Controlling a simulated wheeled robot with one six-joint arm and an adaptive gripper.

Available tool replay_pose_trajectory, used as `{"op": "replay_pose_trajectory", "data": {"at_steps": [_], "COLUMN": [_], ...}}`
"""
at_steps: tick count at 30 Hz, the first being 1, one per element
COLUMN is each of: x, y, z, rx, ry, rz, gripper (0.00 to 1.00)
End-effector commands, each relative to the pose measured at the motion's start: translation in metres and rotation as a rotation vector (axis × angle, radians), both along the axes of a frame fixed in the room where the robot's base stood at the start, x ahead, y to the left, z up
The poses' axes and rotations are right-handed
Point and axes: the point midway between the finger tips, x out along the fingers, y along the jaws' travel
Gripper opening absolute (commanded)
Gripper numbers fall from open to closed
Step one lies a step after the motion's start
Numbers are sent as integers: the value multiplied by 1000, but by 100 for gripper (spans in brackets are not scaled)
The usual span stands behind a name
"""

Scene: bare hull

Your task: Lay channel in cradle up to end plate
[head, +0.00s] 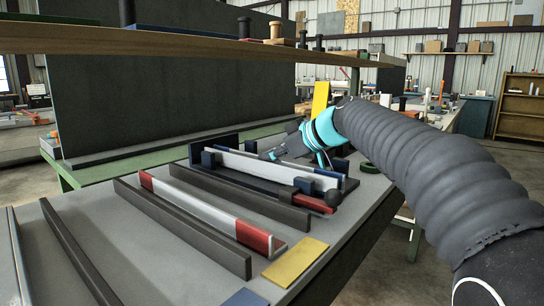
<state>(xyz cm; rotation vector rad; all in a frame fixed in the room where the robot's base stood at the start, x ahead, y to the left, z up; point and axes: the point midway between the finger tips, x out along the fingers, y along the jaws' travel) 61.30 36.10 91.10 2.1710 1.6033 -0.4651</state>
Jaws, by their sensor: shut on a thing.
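A pale silver channel (262,167) with a blue end lies lengthwise among dark blue blocks (303,185) of the cradle (243,195). My gripper (270,155) is shut on this channel from above, near its middle; the fingertips are small and partly hidden. A dark upright plate (214,146) stands at the cradle's far left end and may be the end plate. I cannot tell whether the channel touches it or is fully seated. A second channel (200,209), silver with red ends, lies between dark rails in front of the cradle.
A dark rail (180,227) stands in front of the red-ended channel. A red part with a black knob (331,197) is at the cradle's right end. A yellow plate (295,262) lies at the bench's front edge. A wooden shelf (190,42) hangs over the back.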

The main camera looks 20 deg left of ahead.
Motion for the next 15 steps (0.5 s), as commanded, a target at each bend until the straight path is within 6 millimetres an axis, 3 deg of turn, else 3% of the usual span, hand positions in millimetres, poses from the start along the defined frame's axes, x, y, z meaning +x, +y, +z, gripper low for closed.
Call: {"op": "replay_pose_trajectory", "data": {"at_steps": [9, 10, 13, 15], "x": [2, 2, 2, 2], "y": [5, 5, 5, 5], "z": [1, 1, 1, 1], "rx": [1, 1, 1, 1], "ry": [0, 0, 0, 0], "rz": [0, 0, 0, 0], "gripper": [0, 14, 39, 41]}}
